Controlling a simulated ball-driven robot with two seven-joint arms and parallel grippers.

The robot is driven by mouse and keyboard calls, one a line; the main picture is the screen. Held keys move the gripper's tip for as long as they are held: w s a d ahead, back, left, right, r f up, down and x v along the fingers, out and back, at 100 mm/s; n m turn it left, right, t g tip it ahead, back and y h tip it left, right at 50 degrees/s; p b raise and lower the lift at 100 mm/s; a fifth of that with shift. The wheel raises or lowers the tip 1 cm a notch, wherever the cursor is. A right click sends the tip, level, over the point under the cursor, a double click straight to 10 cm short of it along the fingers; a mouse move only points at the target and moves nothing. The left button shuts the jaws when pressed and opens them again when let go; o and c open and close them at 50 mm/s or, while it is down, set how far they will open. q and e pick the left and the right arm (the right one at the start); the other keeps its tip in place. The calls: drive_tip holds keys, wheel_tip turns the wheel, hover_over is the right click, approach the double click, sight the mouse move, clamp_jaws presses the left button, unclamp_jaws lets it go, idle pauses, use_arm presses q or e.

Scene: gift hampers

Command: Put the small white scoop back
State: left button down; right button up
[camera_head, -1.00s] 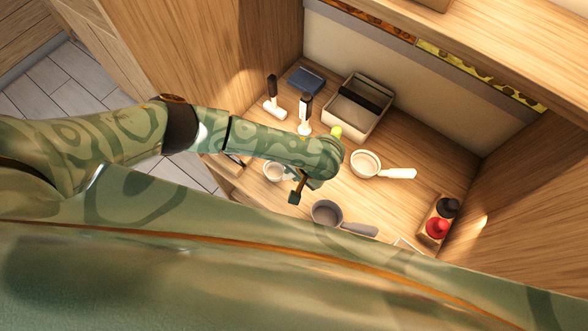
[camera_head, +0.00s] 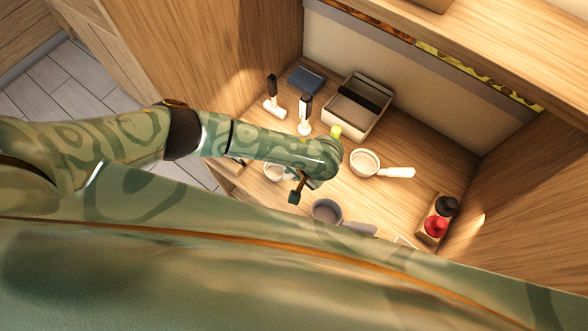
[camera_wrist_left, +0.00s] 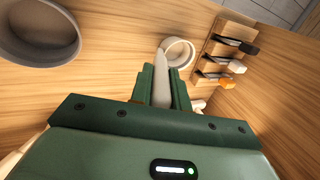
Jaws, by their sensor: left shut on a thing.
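The small white scoop (camera_head: 274,172) shows in the head view just left of my left gripper (camera_head: 297,185), partly hidden by the arm. In the left wrist view its round white cup (camera_wrist_left: 178,52) is beyond the fingertips, and its pale handle runs back between the fingers. My left gripper (camera_wrist_left: 163,75) is shut on that handle. The scoop is at or very near the wooden surface; I cannot tell whether it touches. My right gripper is not in view.
A larger white scoop (camera_head: 366,163) and a grey scoop (camera_head: 326,212) lie nearby; the grey one shows in the wrist view (camera_wrist_left: 38,35). A wooden rack (camera_wrist_left: 213,53) holds several tools.

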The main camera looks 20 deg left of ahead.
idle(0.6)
use_arm(q)
drive_tip(key=c, duration=1.3)
unclamp_jaws()
drive_tip(key=shift+f, duration=0.1)
drive_tip(key=shift+o, duration=0.2)
drive_tip(key=p+v, duration=0.8)
drive_tip(key=v, duration=0.8)
drive_tip(key=shift+d, duration=0.1)
